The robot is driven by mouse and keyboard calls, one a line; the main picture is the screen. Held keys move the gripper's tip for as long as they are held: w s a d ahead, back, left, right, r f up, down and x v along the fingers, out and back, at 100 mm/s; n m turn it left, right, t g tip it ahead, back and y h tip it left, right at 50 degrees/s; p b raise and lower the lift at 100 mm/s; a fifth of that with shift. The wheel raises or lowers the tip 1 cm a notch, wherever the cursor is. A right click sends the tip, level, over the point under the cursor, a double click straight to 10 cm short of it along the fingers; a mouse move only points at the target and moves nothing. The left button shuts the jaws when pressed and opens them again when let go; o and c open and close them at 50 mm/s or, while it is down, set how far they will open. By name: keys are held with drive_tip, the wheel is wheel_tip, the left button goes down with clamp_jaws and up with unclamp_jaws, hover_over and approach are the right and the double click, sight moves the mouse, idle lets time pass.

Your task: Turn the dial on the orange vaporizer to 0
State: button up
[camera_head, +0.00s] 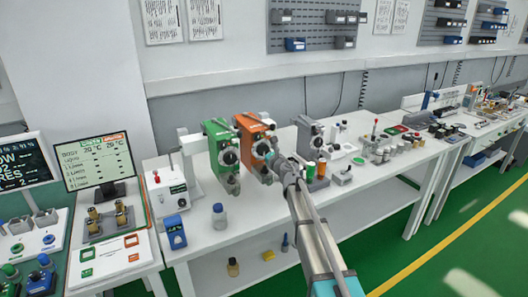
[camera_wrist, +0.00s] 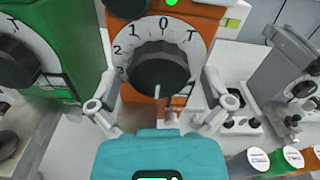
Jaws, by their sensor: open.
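The orange vaporizer (camera_head: 252,130) stands on the white bench between a green and a grey one. In the wrist view its orange body (camera_wrist: 206,20) fills the upper middle. Its black round dial (camera_wrist: 160,72) sits before a white scale plate with T, 0, 1, 2 and 3 showing, the 0 at the top. A short pale mark shows on the dial's lower front; I cannot tell the setting. My gripper (camera_wrist: 161,84) is open, one finger on each side of the dial, with no clear contact. In the head view my gripper (camera_head: 274,160) is at the vaporizer's front, partly hiding its dial.
The green vaporizer (camera_wrist: 65,85) is close on the left, and the grey vaporizer (camera_wrist: 285,75) stands on the right with some space between. A blue-capped bottle (camera_head: 219,217) stands on the bench front.

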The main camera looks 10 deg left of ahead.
drive_tip(key=shift+a, duration=0.1)
drive_tip(key=c, duration=1)
